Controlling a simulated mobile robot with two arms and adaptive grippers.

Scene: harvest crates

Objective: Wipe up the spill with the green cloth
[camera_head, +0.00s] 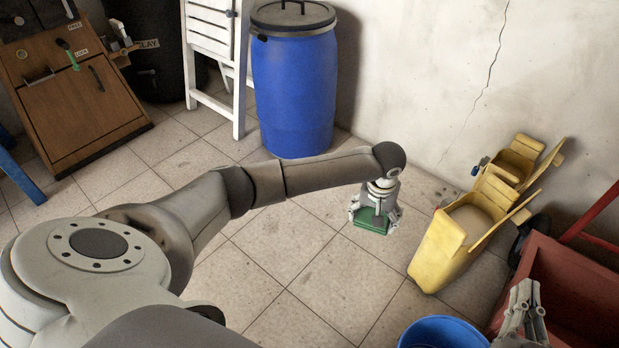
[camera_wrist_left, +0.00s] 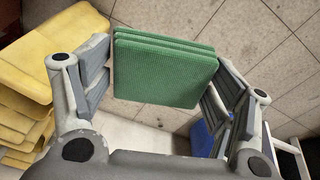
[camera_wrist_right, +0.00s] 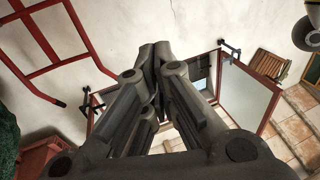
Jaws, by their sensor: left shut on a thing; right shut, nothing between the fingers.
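The green cloth (camera_head: 371,223) is a folded, layered pad held above the tiled floor, between the blue barrel and the yellow bucket. My left gripper (camera_head: 377,213) is shut on it. In the left wrist view the cloth (camera_wrist_left: 165,72) sits between the two fingers. My right gripper (camera_head: 525,296) is at the lower right, in front of the red crate. It is shut and empty, and its fingers meet in the right wrist view (camera_wrist_right: 154,60). I cannot make out a spill in any view; my left arm hides part of the floor.
A yellow mop bucket (camera_head: 440,250) stands right of the cloth. A blue bucket (camera_head: 425,328) is at the bottom edge and a red crate (camera_head: 548,258) at the right. A blue barrel (camera_head: 294,100) and white folding steps (camera_head: 238,85) stand behind. The floor around the cloth looks clear.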

